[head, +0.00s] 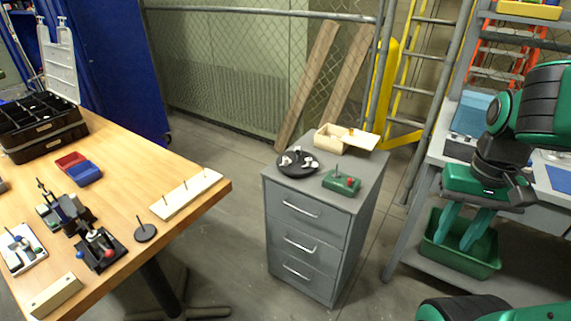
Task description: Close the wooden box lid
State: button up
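The small wooden box (329,140) stands at the back of the top of a grey drawer cabinet. Its pale lid (365,140) is open and lies out to the right side of the box, roughly level. A small orange knob (351,131) shows near where lid and box meet. My gripper (456,241) is at the right, well apart from the box, pointing down in front of a green bin. Its two green fingers are spread, with nothing seen between them.
The grey cabinet (306,232) also bears a dark round tray (297,170) and a green block with pegs (341,185), both in front of the box. A wooden table (160,170) with several items is at left. The green bin (485,262) sits on a low shelf at right.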

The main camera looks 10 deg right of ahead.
aim_at(363, 140)
jog(key=u, duration=2.6)
jog(key=k, duration=1)
jog(key=z, duration=2.05)
jog(key=i, duration=0.8)
jog(key=z, duration=0.1)
